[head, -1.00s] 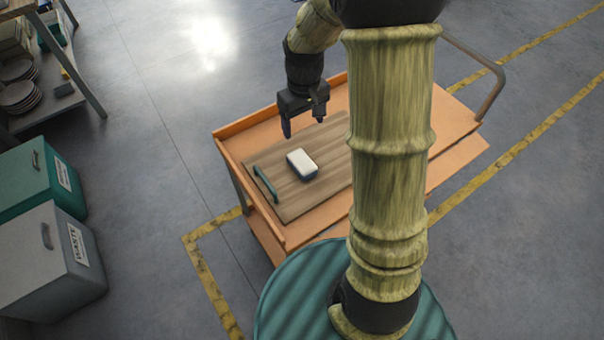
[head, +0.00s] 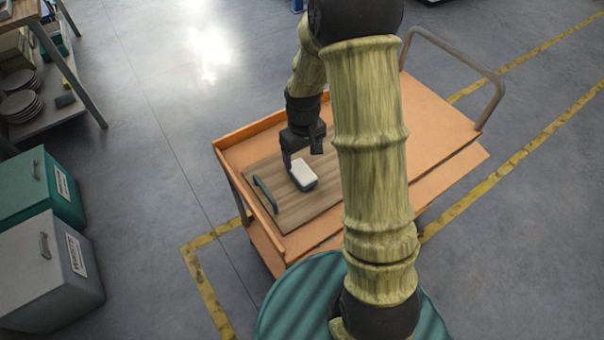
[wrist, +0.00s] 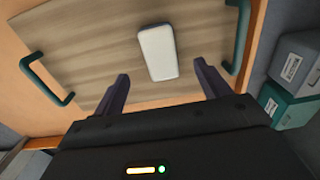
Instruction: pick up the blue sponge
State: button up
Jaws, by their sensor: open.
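The sponge (head: 303,173) lies flat on a wooden board with a pale white top and a dark blue lower side. In the wrist view the white top of the sponge (wrist: 158,52) shows ahead of and between the two finger lines. My gripper (head: 303,157) is just behind and above the sponge in the head view, and one finger partly overlaps its edge. In the wrist view my gripper (wrist: 161,74) is open, with its dark fingers spread wider than the sponge. I see nothing held, and cannot tell whether a finger touches the sponge.
The wooden board (head: 290,212) is a tray with green handles (head: 265,194) on an orange cart (head: 440,115). The cart has raised edges and a metal push bar (head: 470,56). Green (head: 35,190) and grey (head: 45,265) bins stand left. A shelf with plates (head: 20,105) is far left.

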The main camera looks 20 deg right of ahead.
aim_at(303, 172)
jog(key=shift+f, duration=1.65)
notch_tip(303, 172, down, 5)
jog(key=shift+f, duration=0.1)
jog(key=c, duration=1)
